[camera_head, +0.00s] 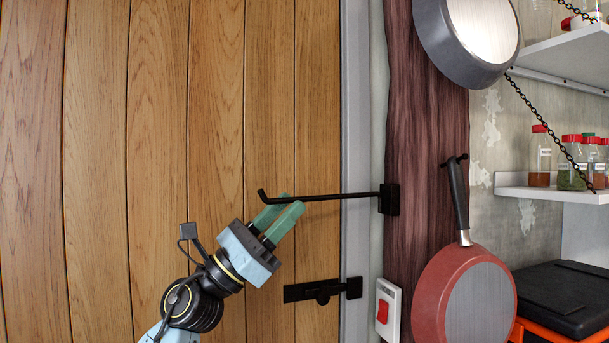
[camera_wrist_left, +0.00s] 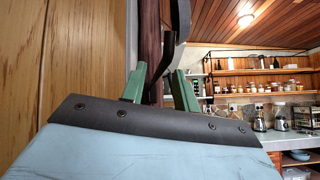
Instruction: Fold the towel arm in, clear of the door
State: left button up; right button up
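The towel arm (camera_head: 345,196) is a thin black rod with an upturned free end. It reaches left from a black bracket (camera_head: 389,199) on the dark wooden post, and its free end lies across the front of the plank door (camera_head: 155,130). My left gripper (camera_head: 292,200) has green fingers and is at the rod near its free end. In the left wrist view the fingers (camera_wrist_left: 158,88) stand apart, with the dark rod (camera_wrist_left: 181,22) running down toward the gap between them. I cannot tell whether they touch it. My right gripper is not in view.
A black bolt latch (camera_head: 322,291) sits below the rod on the door. A red pan (camera_head: 430,290) and a grey pan (camera_head: 445,45) hang on the post. A red switch (camera_head: 383,311) is beside it. Shelves with jars (camera_head: 540,160) are at the right.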

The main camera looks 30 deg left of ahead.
pick_arm(q)
jog(key=p+x, duration=0.1)
jog(key=x, duration=0.3)
jog(key=shift+w+r, duration=0.1)
jog(key=shift+w+d+r+p, duration=0.1)
jog(key=shift+w+p, duration=0.05)
jog(key=shift+p, duration=0.15)
jog(key=shift+w+d, duration=0.1)
jog(key=shift+c, duration=1.2)
grip_shut()
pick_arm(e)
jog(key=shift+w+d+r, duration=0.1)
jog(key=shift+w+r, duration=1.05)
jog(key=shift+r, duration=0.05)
